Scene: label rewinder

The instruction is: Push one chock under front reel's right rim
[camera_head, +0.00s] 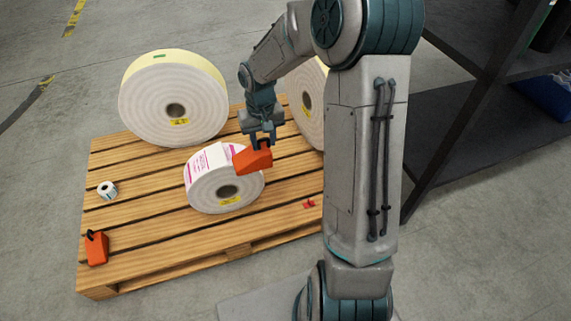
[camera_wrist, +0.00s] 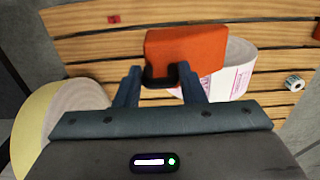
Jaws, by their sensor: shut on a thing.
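My gripper (camera_head: 262,140) is shut on the black handle of an orange chock (camera_head: 253,160) and holds it above the pallet, in front of part of the front reel. The held chock also shows in the wrist view (camera_wrist: 186,52), between and beyond my fingers (camera_wrist: 160,78). The front reel (camera_head: 208,192), white with pink-printed labels, stands on its rim on the pallet. Its upper right part is hidden by the chock in the head view. It shows partly behind the chock in the wrist view (camera_wrist: 238,72). A second orange chock (camera_head: 97,249) with a black handle lies at the pallet's front left corner.
The wooden pallet (camera_head: 160,262) also bears a large reel (camera_head: 172,98) at the back left and another reel (camera_head: 312,105), partly hidden by my arm. A small roll (camera_head: 107,190) and a small red piece (camera_head: 309,204) lie on the slats. A dark shelf (camera_head: 470,120) stands at right.

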